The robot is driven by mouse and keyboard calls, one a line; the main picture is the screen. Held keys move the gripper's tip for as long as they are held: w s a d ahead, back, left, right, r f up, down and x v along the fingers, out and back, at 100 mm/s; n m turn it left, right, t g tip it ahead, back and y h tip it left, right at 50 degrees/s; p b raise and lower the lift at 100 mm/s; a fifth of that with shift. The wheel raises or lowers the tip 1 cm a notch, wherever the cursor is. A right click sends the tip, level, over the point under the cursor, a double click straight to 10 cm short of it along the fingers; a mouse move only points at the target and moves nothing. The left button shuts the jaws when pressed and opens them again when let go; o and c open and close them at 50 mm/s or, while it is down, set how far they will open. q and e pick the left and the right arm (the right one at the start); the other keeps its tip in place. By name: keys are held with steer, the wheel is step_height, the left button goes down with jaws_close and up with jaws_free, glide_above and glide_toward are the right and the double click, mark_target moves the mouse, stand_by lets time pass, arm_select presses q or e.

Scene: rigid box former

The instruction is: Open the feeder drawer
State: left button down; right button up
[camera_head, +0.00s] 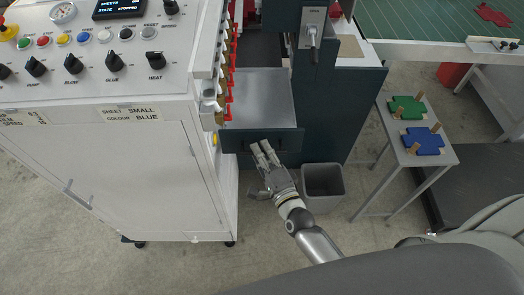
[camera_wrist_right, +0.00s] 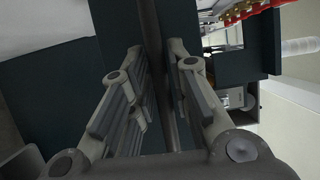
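The feeder drawer has a dark teal front (camera_head: 236,141) and a grey flat inside (camera_head: 258,95). It stands out from the dark machine body, with its inside showing from above. My right gripper (camera_head: 262,148) is at the drawer front, at the handle. In the right wrist view, its two fingers (camera_wrist_right: 158,52) lie close on either side of the dark handle bar (camera_wrist_right: 152,25), which runs between them. They look shut on it, though the contact itself is partly hidden. My left gripper is not in view.
A white control cabinet (camera_head: 120,160) stands left of the drawer. A grey bin (camera_head: 322,185) is on the floor just right of my right gripper. A small table (camera_head: 398,160) with green and blue pieces stands further right. Floor is clear in front of the cabinet.

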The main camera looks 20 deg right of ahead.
steer(key=shift+o, duration=1)
steer(key=shift+s, duration=0.1)
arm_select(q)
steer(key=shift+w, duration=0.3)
arm_select(e)
steer(key=s+d, duration=0.1)
steer(key=s, duration=1)
steer(key=shift+s+d, duration=0.2)
steer(key=shift+s, duration=0.2)
